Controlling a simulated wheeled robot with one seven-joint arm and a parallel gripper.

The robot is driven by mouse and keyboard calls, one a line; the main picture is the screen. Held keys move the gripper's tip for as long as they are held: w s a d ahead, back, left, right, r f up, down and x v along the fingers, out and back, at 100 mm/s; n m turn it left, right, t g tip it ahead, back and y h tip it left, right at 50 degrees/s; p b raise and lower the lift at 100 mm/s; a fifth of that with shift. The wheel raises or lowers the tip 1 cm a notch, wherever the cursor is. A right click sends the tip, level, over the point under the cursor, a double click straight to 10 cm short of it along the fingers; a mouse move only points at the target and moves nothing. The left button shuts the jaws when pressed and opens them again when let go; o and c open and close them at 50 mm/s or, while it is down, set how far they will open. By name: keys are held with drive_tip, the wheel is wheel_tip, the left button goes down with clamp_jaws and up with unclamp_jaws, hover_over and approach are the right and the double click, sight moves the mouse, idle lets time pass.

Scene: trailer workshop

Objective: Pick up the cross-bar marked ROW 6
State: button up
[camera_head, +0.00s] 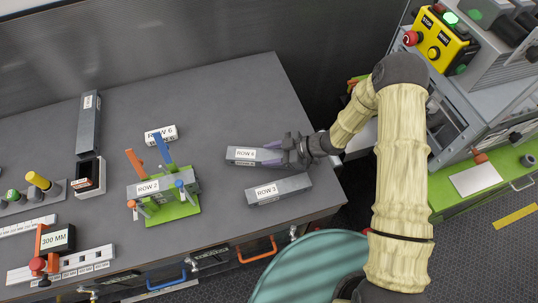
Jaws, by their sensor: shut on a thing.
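The grey cross-bar marked ROW 6 (243,161) lies level over the right part of the dark bench (220,95), its label facing up. My gripper (268,154) reaches it from the right and is shut on its right end, with purple fingers along its sides. The fingers hide part of that end. I cannot tell whether the bar rests on the bench or hangs just above it.
A bar marked ROW 3 (284,189) lies close in front of my gripper. A bar marked ROW 2 (150,189) sits in a green fixture (181,211) with orange and blue levers. A white label block (160,135) stands behind it. The bench's back right is clear.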

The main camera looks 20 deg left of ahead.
sight(271, 155)
drive_tip(key=shift+w+r+b, duration=0.1)
drive_tip(key=shift+r+b, duration=0.25)
drive_tip(key=shift+r, duration=0.25)
wheel_tip(271, 155, up, 9)
drive_tip(key=b, duration=0.2)
drive_tip(key=shift+f, duration=0.15)
